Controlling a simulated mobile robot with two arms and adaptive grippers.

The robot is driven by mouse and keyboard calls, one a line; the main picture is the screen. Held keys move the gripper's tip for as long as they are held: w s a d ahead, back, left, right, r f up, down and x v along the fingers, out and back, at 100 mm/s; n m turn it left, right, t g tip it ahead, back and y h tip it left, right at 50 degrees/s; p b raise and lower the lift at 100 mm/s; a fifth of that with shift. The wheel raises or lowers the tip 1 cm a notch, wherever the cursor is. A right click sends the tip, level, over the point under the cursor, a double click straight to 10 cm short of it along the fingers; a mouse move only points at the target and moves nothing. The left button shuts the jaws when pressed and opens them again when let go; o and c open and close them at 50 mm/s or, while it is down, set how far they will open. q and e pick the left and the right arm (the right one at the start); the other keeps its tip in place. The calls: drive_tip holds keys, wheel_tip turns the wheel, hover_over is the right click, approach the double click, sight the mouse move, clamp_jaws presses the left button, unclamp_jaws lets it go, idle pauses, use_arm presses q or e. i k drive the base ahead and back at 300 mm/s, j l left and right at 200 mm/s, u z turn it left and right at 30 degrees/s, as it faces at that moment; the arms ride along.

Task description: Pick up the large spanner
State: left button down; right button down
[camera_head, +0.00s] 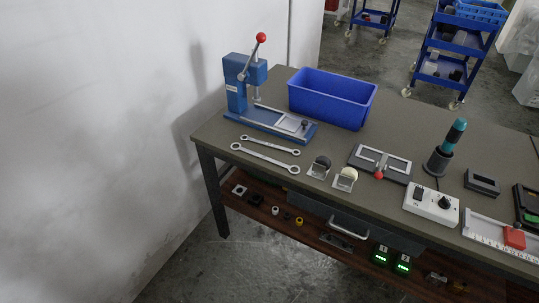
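Two silver spanners lie side by side on the left part of the workbench, in front of the blue press. The large spanner (265,158) is the longer one, nearer the bench's front edge. It lies flat, its left end near the bench's left side and its right end by the small black-topped holder. The smaller spanner (270,145) lies just behind it, roughly parallel and apart from it. Neither of my grippers is in view, and nothing touches the large spanner.
The blue lever press (245,88) and a blue bin (331,97) stand behind the spanners. To the right are two small holders (319,167), a plate fixture (379,164), a teal-handled tool (453,136) and a white control box (431,205). A white wall rises at left.

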sight(250, 153)
drive_tip(key=i+j, duration=0.8)
